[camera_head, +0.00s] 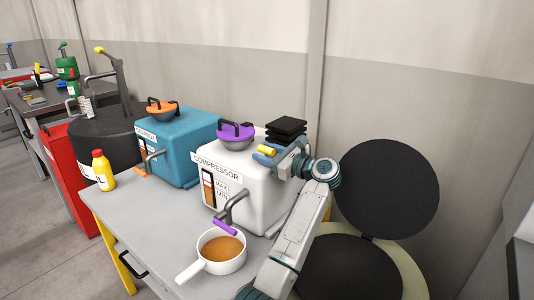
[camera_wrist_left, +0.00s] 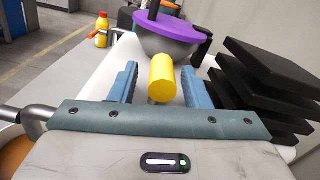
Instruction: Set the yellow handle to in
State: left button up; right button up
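The yellow handle (camera_head: 266,150) is a short cylinder at the top of the white compressor (camera_head: 250,211), on its right side. In the left wrist view the yellow handle (camera_wrist_left: 162,79) stands between the two blue fingers of my left gripper (camera_wrist_left: 161,88), with a gap on each side. My left gripper (camera_head: 268,156) is open at the handle in the head view. How the handle joins the compressor is hidden. My right gripper is not in view.
A purple lidded bowl (camera_head: 236,135) and a stack of black plates (camera_head: 287,130) sit beside the handle. A blue tank (camera_head: 181,145) and yellow bottle (camera_head: 103,170) stand further left.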

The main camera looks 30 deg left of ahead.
aim_at(267, 148)
pick_arm(q)
jog(key=r, duration=0.3)
jog(key=shift+s+d+r, duration=0.2)
jog(key=shift+r, duration=0.1)
jog(key=s+d+r+b, duration=0.1)
jog(key=s+d, duration=0.7)
jog(key=s, duration=0.5)
jog(key=shift+s+r, duration=0.15)
jog(key=shift+r, duration=0.05)
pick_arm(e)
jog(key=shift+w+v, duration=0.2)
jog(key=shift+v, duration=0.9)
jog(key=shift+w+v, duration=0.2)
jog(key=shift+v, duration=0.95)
pick_arm(q)
jog(key=shift+f, duration=0.1)
